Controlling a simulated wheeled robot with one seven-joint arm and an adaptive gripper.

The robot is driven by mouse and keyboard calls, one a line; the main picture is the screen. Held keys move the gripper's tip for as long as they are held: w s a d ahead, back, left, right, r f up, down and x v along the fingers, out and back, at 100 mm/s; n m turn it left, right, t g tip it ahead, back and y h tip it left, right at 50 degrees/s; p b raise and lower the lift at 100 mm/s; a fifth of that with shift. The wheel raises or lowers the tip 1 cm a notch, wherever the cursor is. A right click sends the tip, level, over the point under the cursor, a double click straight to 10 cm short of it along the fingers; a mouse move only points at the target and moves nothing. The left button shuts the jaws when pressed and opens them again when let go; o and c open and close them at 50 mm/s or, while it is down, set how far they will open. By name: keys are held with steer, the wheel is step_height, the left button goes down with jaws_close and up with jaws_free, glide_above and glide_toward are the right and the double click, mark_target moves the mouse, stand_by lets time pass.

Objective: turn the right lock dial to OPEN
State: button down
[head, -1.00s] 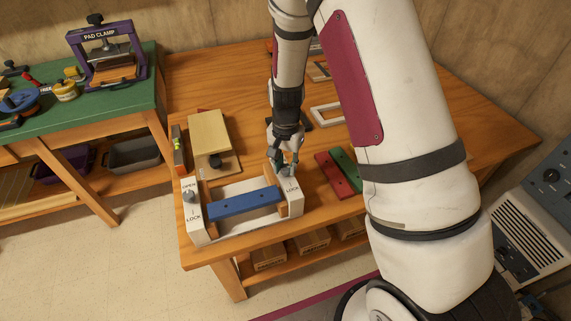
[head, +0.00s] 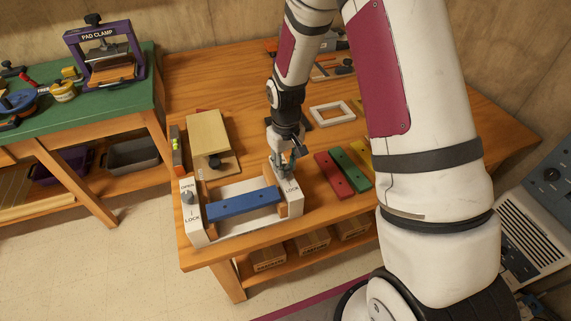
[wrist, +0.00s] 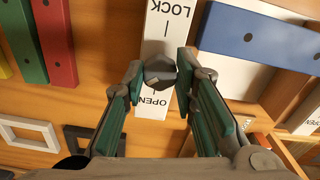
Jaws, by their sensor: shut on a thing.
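The right lock dial (wrist: 160,72) is a dark grey knob on a white end plate (wrist: 165,45) with LOCK printed at one end and OPEN at the other. A small pale mark on the knob faces the OPEN side, slightly off to one side. My gripper (wrist: 161,75) is shut on this dial, one finger on each side. In the head view my gripper (head: 284,170) comes down onto the right end of the white fixture (head: 225,227), hiding most of the dial and the OPEN word there. LOCK is visible.
The left dial (head: 188,197) sits on the fixture's other end plate. A blue bar (head: 243,204) lies between the plates. Red (head: 333,176) and green (head: 350,168) bars lie close on the right. A wooden block (head: 208,132) stands behind the fixture.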

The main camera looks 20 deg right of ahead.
mark_target(286, 167)
steer(key=n, duration=0.5)
steer(key=shift+n, duration=0.3)
steer(key=shift+n+p, duration=0.45)
steer(key=shift+n, duration=1.75)
steer(key=c, duration=1.3)
jaws_free()
steer(key=shift+w+r, duration=0.1)
steer(key=shift+r, duration=0.05)
step_height(286, 167, up, 12)
